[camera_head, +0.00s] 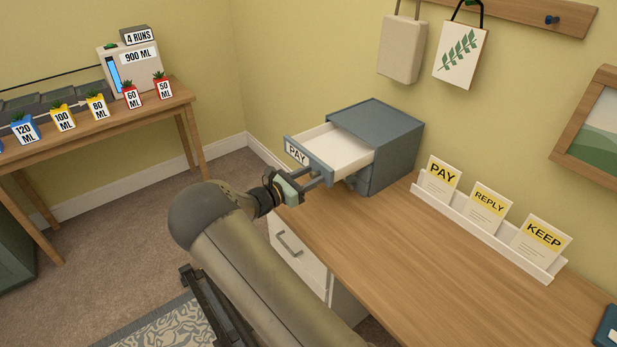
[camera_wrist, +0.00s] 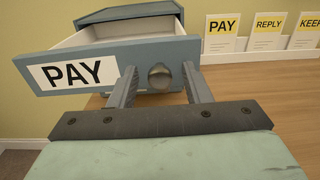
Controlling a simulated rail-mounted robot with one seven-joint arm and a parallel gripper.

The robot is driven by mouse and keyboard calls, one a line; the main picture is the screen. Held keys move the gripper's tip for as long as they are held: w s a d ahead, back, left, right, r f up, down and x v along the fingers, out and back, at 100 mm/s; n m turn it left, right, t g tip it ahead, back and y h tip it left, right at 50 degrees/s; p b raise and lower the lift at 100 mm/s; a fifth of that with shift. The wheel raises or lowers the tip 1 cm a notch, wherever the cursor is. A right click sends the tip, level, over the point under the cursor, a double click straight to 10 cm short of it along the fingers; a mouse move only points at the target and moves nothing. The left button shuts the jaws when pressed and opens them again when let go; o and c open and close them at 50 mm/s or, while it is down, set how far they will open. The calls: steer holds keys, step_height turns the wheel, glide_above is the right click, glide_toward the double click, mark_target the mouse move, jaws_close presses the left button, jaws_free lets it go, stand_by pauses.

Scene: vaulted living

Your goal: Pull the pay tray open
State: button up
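The pay tray is a blue-grey drawer with a white inside and a PAY label. In the head view its bare inside (camera_head: 335,152) shows, and it stands well out of the blue-grey cabinet (camera_head: 398,145) on the desk. In the wrist view its front (camera_wrist: 135,55) spans the upper left, with a round metal knob (camera_wrist: 160,76). My gripper (camera_wrist: 160,85) is open, with one finger on each side of the knob and gaps between. In the head view my gripper (camera_head: 318,178) is at the tray's front. What lies below the tray front is partly hidden by my gripper.
A white rack (camera_head: 480,232) with PAY, REPLY and KEEP cards stands right of the cabinet on the wooden desk (camera_head: 400,270). Bags hang on the wall above. A side table (camera_head: 110,122) with labelled pots is at left. The desk's front is mostly clear.

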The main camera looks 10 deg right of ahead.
steer(key=shift+a, duration=0.1)
steer(key=b+v, duration=0.2)
steer(key=v, duration=1.5)
steer(key=shift+b, duration=0.3)
steer(key=shift+s+a, duration=0.1)
steer(key=s+d+r+m+g+y, duration=0.2)
steer(key=s+d+m+g+y, duration=0.65)
steer(key=s+d, duration=0.55)
steer(key=s+a+r+m+t+y, duration=0.1)
steer(key=s+r+m+y, duration=0.2)
steer(key=s+m+y, duration=0.5)
steer(key=s+m, duration=0.6)
steer(key=s, duration=0.5)
steer(key=shift+a, duration=0.2)
